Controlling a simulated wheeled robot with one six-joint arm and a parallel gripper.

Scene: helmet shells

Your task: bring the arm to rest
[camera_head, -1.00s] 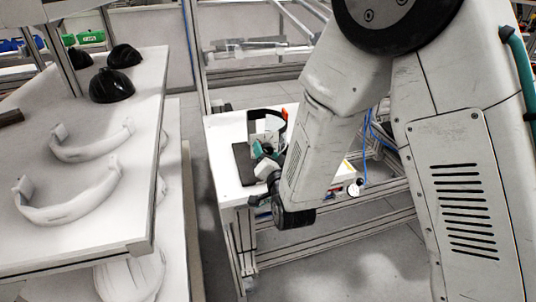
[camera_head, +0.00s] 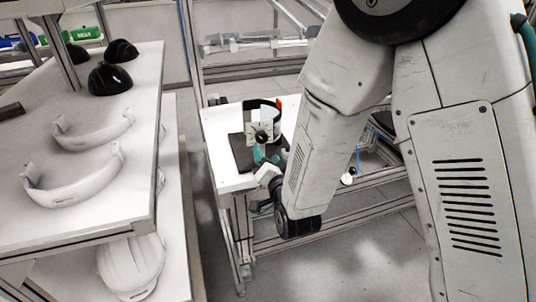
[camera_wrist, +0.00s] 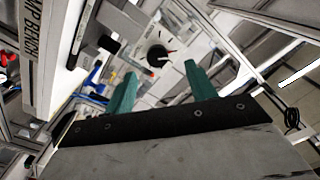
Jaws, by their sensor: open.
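My arm (camera_head: 345,85) reaches down from the upper right, with its wrist bent in front of a small white table. My gripper (camera_head: 265,158) shows only in part, with teal at its fingers, over or in front of that table. In the wrist view my gripper (camera_wrist: 161,88) has its two teal fingers wide apart. Nothing is between them, so it is open and empty. I cannot tell its exact gap to the table.
The small white table (camera_head: 222,182) bears a dark flat pad (camera_head: 240,152) and a stand with a black band (camera_head: 262,103). At left, a white shelf (camera_head: 80,225) holds black helmet shells (camera_head: 109,79) and white curved bands (camera_head: 75,185). Grey floor lies between.

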